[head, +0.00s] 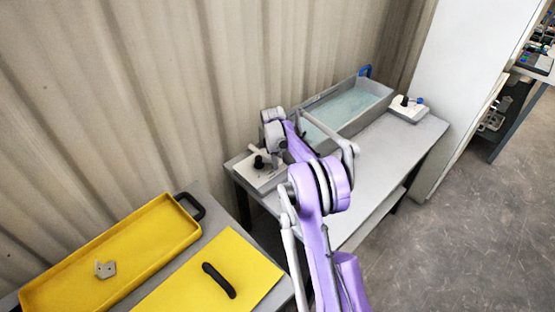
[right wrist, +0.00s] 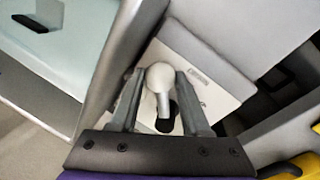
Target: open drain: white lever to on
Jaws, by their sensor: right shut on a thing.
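The white lever (right wrist: 158,78) has a pale round end and stands on a white control plate (right wrist: 200,75) with small dark lettering. My right gripper (right wrist: 157,74) has its two fingers on either side of the lever's end and is shut on it. A black knob (right wrist: 168,117) shows just below the lever, partly hidden. In the head view the plate (head: 266,183) sits at the near left end of the grey table, and my right arm reaches over it, hiding part of it. The lever's on and off marks cannot be read. My left gripper is not in view.
A grey tank of bluish liquid (head: 345,107) stands beside the plate. Another white control box (head: 408,108) is at the table's far end. A yellow tray (head: 60,275) and a yellow lid with a black handle (head: 219,281) lie at lower left. The table's front is clear.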

